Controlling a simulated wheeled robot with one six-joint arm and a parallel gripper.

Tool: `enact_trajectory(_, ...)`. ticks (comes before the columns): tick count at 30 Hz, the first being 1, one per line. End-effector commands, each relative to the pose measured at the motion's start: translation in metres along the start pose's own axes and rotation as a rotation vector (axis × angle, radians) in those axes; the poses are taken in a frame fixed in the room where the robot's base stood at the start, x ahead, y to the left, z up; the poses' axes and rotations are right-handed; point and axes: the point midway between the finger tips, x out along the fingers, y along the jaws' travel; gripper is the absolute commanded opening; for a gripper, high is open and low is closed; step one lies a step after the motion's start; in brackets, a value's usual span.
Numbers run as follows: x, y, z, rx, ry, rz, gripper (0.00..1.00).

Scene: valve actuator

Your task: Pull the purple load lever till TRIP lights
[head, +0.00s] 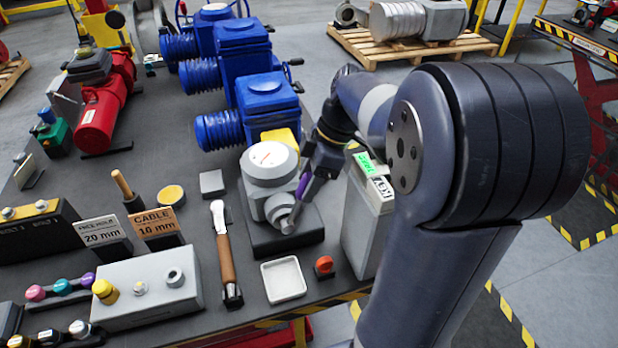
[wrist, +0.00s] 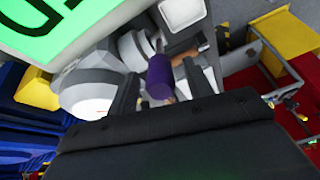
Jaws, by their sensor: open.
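The purple load lever grip (head: 303,187) shows beside the grey round-topped valve actuator (head: 270,165), partly covered by my gripper. In the wrist view the purple grip (wrist: 159,79) lies between the two grey fingers of my gripper (wrist: 165,82). My gripper (head: 306,180) is open around it; I cannot tell if a finger touches it. A bright green panel (head: 364,162) tops the pale grey box (head: 368,215) marked KEY. It also shows close up in the wrist view (wrist: 75,22) with dark letters cut off, so I cannot read TRIP.
Blue actuators (head: 240,65) stand behind on the dark table. A wooden-handled tool (head: 225,258), an empty white tray (head: 283,279) and a red button (head: 324,265) lie in front. The pale box stands close to the right of my gripper.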

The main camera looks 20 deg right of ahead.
Motion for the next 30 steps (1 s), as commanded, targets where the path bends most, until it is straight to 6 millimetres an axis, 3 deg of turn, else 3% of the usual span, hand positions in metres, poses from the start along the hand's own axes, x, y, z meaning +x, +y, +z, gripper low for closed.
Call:
enact_trajectory(8,0.0013,0.0002,0.0000,0.000,0.000,0.001,0.48)
enact_trajectory(25,0.0010,0.0001,0.0000,0.000,0.000,0.001,0.01)
enact_trajectory(30,0.0010,0.0001,-0.0001,0.000,0.000,0.001,0.00)
